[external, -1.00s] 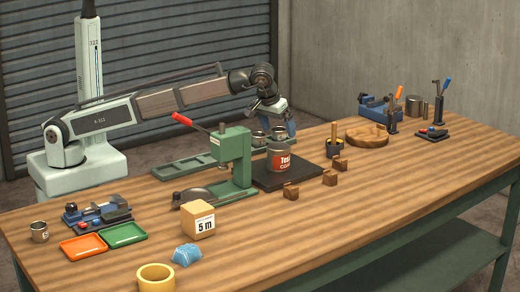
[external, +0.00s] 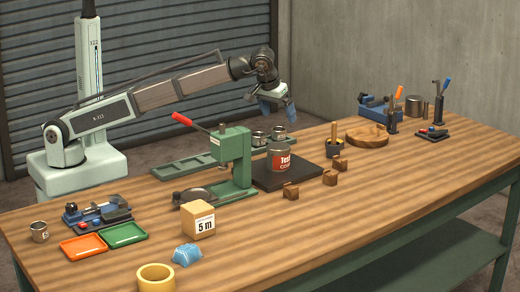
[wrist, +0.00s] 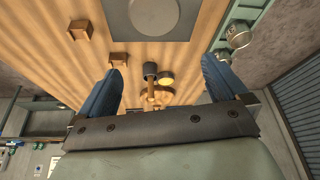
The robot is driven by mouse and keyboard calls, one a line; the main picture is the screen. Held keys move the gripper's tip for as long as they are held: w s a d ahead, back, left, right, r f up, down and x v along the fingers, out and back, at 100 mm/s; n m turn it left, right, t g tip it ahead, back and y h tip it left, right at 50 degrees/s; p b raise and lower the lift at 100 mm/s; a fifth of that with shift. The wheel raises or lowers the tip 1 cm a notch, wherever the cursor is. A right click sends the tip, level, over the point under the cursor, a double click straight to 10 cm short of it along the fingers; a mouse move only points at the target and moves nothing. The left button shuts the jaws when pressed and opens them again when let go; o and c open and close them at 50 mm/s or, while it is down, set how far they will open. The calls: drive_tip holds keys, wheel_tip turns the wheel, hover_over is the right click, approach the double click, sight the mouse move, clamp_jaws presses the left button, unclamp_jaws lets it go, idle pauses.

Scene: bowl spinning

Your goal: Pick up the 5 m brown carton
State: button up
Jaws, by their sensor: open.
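The brown carton (external: 198,219), a small box with a white label reading "5 m", sits upright on the wooden table in the front left part of the external view. My gripper (external: 279,112) is up in the air above the back of the table, well to the right of and behind the carton. Its two blue fingers are apart with nothing between them. In the wrist view, my gripper (wrist: 160,82) shows both blue fingers spread wide. The carton does not show in the wrist view.
A green press (external: 236,162) with a red-tipped lever stands between my gripper and the carton. A labelled can (external: 281,160) sits on a black plate (external: 268,182). Near the carton are a blue object (external: 187,254), a yellow ring (external: 156,279) and a green tray (external: 123,235).

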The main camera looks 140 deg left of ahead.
wheel_tip(320, 180, up, 7)
drive_tip(key=m+t, duration=0.1)
drive_tip(key=m, duration=0.1)
hover_over(200, 218)
drive_tip(key=s+d, duration=0.3)
drive_tip(key=s, duration=0.1)
drive_tip(key=d+x, duration=0.1)
drive_tip(key=x, duration=0.7)
drive_tip(key=d+f+x, duration=0.1)
drive_tip(key=x, duration=0.7)
drive_tip(key=d+x, duration=0.2)
drive_tip(key=x, duration=0.6)
drive_tip(key=shift+w+f, duration=0.25)
drive_tip(key=shift+f, duration=0.3)
drive_tip(key=shift+c, duration=0.4)
drive_tip(key=c, duration=1)
